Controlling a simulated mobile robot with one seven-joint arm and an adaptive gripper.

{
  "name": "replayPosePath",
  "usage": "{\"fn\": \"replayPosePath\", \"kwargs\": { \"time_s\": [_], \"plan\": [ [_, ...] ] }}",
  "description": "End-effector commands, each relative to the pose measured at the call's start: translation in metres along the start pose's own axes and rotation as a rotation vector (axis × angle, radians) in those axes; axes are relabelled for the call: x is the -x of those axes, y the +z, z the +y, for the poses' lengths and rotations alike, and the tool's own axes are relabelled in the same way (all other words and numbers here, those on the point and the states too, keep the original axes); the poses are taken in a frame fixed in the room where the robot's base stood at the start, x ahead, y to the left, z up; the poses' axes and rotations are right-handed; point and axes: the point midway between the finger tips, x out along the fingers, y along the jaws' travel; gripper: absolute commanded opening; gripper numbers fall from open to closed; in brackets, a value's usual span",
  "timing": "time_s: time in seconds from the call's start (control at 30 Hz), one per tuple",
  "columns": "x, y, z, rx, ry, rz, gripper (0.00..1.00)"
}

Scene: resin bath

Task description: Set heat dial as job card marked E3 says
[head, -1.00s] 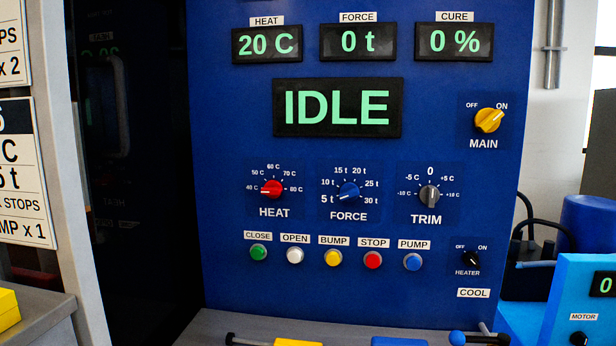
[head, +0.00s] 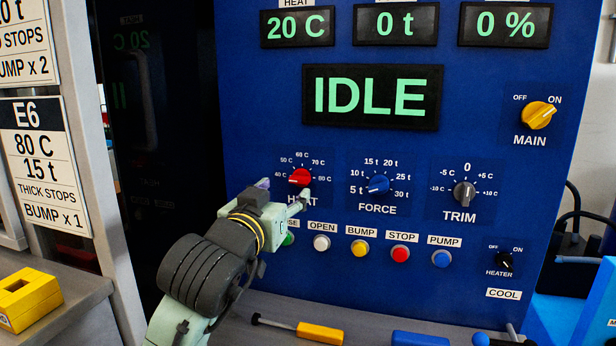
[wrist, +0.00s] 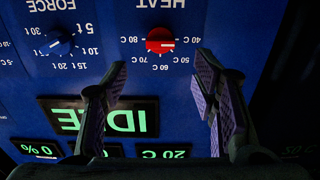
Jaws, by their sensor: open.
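The red HEAT dial (head: 300,177) is on the blue press panel, with marks from 40 C to 80 C. Its white pointer is at about 40 C. In the wrist view the dial (wrist: 160,40) appears upside down, beyond and between my open fingers. My gripper (head: 284,191) is open in front of the dial and hides part of the HEAT label. It also shows in the wrist view (wrist: 161,66), with nothing between the fingers. No card marked E3 is readable. A card marked E6 (head: 42,160) reads 80 C, 15 t; the card above (head: 24,40) is cut off, its mark out of view.
The FORCE dial (head: 378,185) and TRIM dial (head: 465,194) are to the right. A row of push buttons (head: 400,253) runs below, the green one partly behind my gripper. The HEAT display (head: 297,28) reads 20 C. A yellow block (head: 28,298) lies on the left shelf.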

Motion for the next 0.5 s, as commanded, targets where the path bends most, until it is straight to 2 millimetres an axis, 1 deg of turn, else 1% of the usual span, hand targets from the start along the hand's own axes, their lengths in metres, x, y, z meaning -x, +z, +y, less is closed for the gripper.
{"fn": "replayPosePath", "kwargs": {
  "time_s": [0.1,0.3,0.4,0.5],
  "plan": [
    [-0.024,-0.003,0.000,0.002,0.001,-0.002,0.53],
    [-0.060,-0.003,0.000,0.000,0.000,0.000,0.53],
    [-0.074,-0.003,0.000,0.000,0.000,0.001,0.53],
    [-0.083,-0.002,-0.001,0.000,-0.002,0.002,0.53]
  ]
}}
